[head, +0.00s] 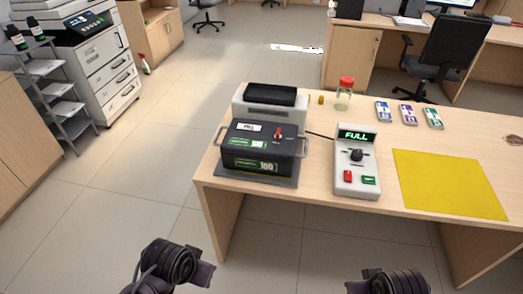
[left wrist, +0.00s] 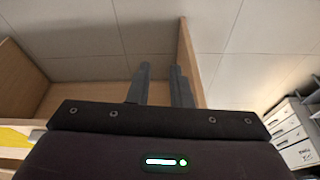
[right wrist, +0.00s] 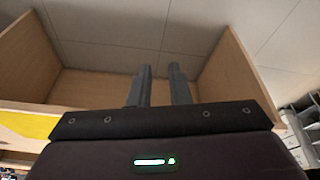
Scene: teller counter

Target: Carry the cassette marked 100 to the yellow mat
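The cassette marked 100 (head: 262,157) is a dark box with green labels, a red knob on top and a grey handle at each end. It sits on a dark grey base (head: 245,179) at the left end of the counter. The yellow mat (head: 449,183) lies flat and bare on the right of the counter. My left gripper (left wrist: 160,70) and my right gripper (right wrist: 159,72) each show two fingers apart with nothing between them. Both arms are low in front of the counter, apart from the cassette. The fingers cannot be made out in the head view.
A control box (head: 356,180) reading FULL stands between cassette and mat, with a cable behind it. A grey machine (head: 270,107) is behind the cassette. A red-lidded jar (head: 344,97) and several banded bundles (head: 408,115) lie farther back. The floor before the counter is clear.

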